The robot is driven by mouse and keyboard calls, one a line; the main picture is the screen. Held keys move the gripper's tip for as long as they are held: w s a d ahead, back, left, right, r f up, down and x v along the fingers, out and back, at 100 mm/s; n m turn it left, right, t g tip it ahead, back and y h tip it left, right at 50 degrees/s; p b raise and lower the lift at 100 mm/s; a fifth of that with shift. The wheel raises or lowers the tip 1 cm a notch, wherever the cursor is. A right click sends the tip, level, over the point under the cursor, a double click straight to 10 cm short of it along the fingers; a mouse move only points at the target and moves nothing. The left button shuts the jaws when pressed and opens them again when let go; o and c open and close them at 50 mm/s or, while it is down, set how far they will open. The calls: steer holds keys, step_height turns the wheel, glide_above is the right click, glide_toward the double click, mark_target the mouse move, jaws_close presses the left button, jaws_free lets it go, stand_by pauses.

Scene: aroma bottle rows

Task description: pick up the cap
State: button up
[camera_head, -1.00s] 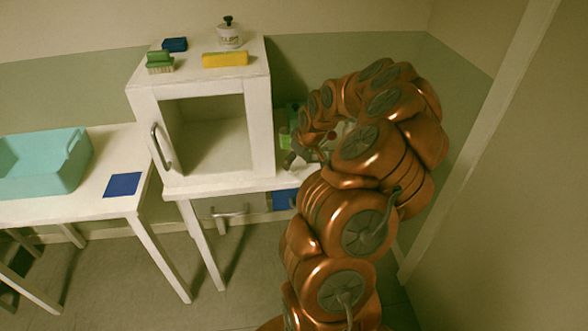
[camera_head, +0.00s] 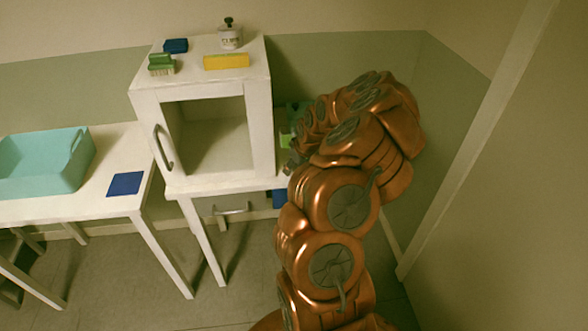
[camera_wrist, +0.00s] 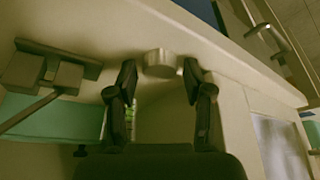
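The likely cap (camera_wrist: 160,62) is a short, pale grey cylinder on a beige surface (camera_wrist: 228,85) in the wrist view. My gripper (camera_wrist: 160,72) is open, with one dark finger on each side of the cap. Gaps show between the cap and both fingertips, and nothing is held. In the head view my copper arm bends over the right end of the table beside the white cabinet (camera_head: 262,130). It hides the cap and most of the gripper there.
In the wrist view a dark grey fixture (camera_wrist: 50,68) stands left, a teal shape (camera_wrist: 50,118) below it, and a handle (camera_wrist: 268,38) at upper right. In the head view, a teal bin (camera_head: 45,165) and blue square (camera_head: 125,184) are on the left table. The cabinet carries several items.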

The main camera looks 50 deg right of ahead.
steer(key=c, duration=0.4)
